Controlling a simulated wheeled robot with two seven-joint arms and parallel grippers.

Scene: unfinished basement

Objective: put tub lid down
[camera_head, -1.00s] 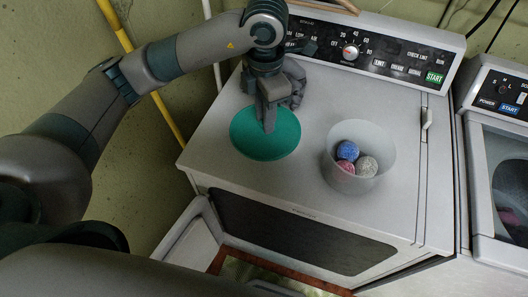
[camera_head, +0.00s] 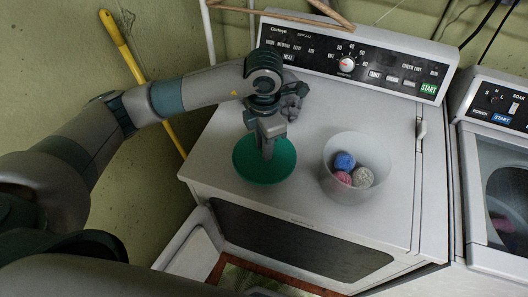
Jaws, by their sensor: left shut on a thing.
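A round green tub lid (camera_head: 262,168) is at the left part of the dryer top (camera_head: 300,203). My left gripper (camera_head: 268,154) points down at the lid's middle and is shut on it. Whether the lid touches the dryer top or is just above it, I cannot tell. A translucent white tub (camera_head: 330,180) stands open to the right of the lid, apart from it. It holds a blue ball (camera_head: 344,161), a pink ball (camera_head: 343,178) and a grey ball (camera_head: 363,177). My right gripper is not in view.
A washer (camera_head: 500,180) stands at the right. The dryer top is clear between lid and tub.

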